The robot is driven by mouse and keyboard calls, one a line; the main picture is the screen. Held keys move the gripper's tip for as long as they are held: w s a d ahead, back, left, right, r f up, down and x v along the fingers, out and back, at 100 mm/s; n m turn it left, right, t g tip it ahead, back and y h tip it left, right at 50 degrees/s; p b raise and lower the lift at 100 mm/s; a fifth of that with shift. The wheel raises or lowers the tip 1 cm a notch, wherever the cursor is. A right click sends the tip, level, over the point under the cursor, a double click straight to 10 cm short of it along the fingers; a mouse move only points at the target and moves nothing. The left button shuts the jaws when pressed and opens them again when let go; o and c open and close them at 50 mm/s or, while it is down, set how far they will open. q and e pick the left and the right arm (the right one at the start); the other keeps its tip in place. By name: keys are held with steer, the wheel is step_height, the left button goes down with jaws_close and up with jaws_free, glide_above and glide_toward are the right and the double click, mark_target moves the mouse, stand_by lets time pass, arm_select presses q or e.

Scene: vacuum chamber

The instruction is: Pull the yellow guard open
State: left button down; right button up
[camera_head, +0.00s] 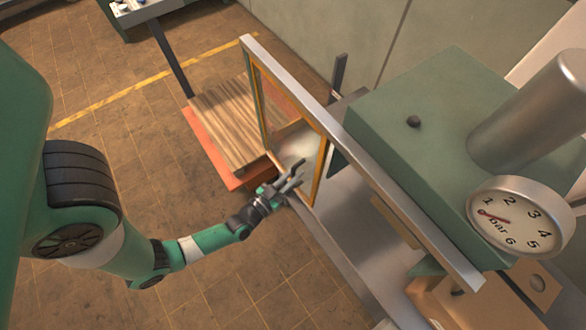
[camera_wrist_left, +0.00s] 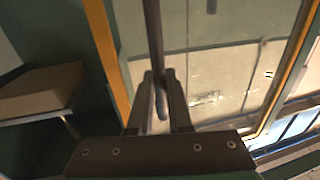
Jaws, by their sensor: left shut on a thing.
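The yellow guard (camera_head: 321,172) is an upright yellow-edged frame with a see-through panel, in the middle of the head view under a long metal rail. Its yellow edges (camera_wrist_left: 104,45) also stand left and right in the left wrist view. My left gripper (camera_head: 291,178) is at the guard's lower part. In the left wrist view my left gripper (camera_wrist_left: 161,100) is shut on a dark bar handle (camera_wrist_left: 154,35) that runs up in front of the panel. Where the handle joins the guard is hidden. My right gripper is out of view.
A green machine block (camera_head: 440,115) with a round pressure gauge (camera_head: 519,220) stands right of the guard. A slatted wooden top (camera_head: 226,122) on an orange base is behind left. A cardboard-coloured box (camera_wrist_left: 42,90) shows in the wrist view. Tiled floor (camera_head: 110,105) is open at left.

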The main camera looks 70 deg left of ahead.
arm_select(q)
steer(key=shift+s+a, duration=0.1)
steer(key=shift+a, duration=0.25)
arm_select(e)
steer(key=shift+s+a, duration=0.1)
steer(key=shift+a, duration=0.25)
arm_select(q)
steer(key=c, duration=0.8)
jaws_free()
steer(key=shift+c, duration=0.2)
steer(key=shift+d, duration=0.1)
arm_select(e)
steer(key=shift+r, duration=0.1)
